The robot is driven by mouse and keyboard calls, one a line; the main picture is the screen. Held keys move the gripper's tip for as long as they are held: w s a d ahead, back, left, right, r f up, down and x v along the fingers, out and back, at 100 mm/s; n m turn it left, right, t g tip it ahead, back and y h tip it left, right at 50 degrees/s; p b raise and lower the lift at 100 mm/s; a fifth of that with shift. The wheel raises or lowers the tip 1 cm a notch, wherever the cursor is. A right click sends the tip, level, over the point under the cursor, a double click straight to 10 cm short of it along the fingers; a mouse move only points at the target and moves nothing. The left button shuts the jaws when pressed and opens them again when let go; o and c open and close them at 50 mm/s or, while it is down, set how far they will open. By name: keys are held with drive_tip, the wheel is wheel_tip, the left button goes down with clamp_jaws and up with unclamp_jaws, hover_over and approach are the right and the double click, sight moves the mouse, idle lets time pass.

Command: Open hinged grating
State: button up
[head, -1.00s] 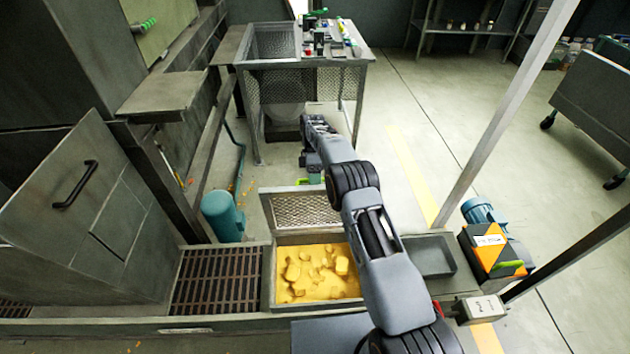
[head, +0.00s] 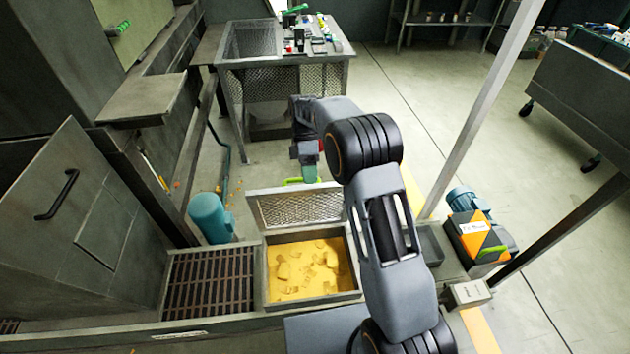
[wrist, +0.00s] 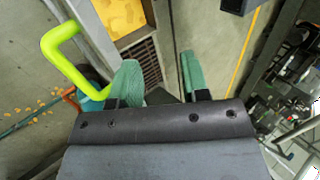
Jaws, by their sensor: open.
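The hinged grating (head: 298,207) is a metal mesh panel standing raised along the far edge of a framed pit (head: 363,294). Its bright green handle (head: 303,181) is at the top edge, partly hidden by my gripper in the head view. My gripper (head: 306,158) hangs just above and behind that edge, with teal fingers. In the wrist view my gripper (wrist: 158,78) is open with nothing between the fingers. The yellow-green handle (wrist: 62,50) lies left of the left finger, outside the gap; whether they touch cannot be told.
Yellow lumpy material (head: 305,268) fills the pit. A brown slotted floor grate (head: 210,283) lies left of it. A teal motor (head: 210,217) stands behind. A post (head: 480,120) and an orange-black box (head: 475,236) stand right. Open floor lies behind the grating.

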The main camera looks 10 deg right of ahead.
drive_tip(key=shift+s+d+r, duration=0.15)
drive_tip(key=shift+s+r, duration=0.25)
drive_tip(key=shift+s, duration=0.5)
drive_tip(key=shift+s+d+r, duration=0.15)
drive_tip(key=shift+s+r, duration=0.25)
drive_tip(key=shift+s, duration=0.5)
drive_tip(key=shift+s+d+r, duration=0.15)
drive_tip(key=shift+s+r, duration=0.25)
drive_tip(key=shift+s, duration=0.5)
drive_tip(key=s+d+r+m+t+p, duration=0.3)
drive_tip(key=s+r+m+t+p, duration=0.2)
drive_tip(key=r, duration=0.5)
drive_tip(key=s+d+r+m+t+p, duration=0.4)
drive_tip(key=s+r+m+p, duration=0.5)
drive_tip(key=m, duration=0.3)
drive_tip(key=shift+s+r+m+t, duration=0.3)
drive_tip(key=shift+s+r+t, duration=0.2)
drive_tip(key=shift+r+t, duration=0.35)
